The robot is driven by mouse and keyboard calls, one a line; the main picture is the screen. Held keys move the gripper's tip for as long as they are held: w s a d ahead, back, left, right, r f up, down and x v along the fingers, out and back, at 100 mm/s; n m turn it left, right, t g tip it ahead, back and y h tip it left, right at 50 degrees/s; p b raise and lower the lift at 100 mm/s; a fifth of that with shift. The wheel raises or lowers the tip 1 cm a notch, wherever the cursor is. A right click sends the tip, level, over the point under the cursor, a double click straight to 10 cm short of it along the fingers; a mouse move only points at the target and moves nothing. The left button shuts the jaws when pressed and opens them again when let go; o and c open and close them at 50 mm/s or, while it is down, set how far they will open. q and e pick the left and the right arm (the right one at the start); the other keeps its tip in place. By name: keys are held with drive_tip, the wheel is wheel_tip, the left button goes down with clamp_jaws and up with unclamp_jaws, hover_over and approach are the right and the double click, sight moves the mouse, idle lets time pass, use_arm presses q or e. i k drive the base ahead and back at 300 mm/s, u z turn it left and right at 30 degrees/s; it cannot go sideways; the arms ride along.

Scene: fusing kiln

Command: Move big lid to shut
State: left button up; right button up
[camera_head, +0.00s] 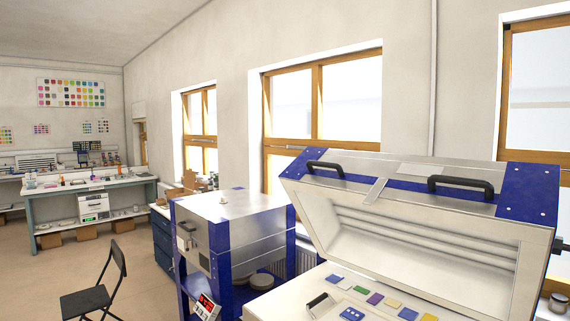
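The big lid (410,182) belongs to the large kiln at the right of the head view. It stands raised and tilted back, with its pale, ribbed inside showing. Its metal and blue outer edge carries two black handles, a left one (326,168) and a right one (460,185). The kiln's white lower body (290,300) lies below it, with several coloured glass pieces (375,298) inside or on top. Neither of my grippers shows in this view.
A black folding chair (95,295) is on the floor at left. A workbench (90,190) stands farther back. Open floor lies between.

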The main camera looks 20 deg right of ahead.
sight(477, 240)
drive_tip(key=u, duration=0.2)
drive_tip(key=i, duration=1.65)
drive_tip(key=z, duration=1.35)
drive_tip(key=i, duration=0.85)
drive_tip(key=z, duration=0.8)
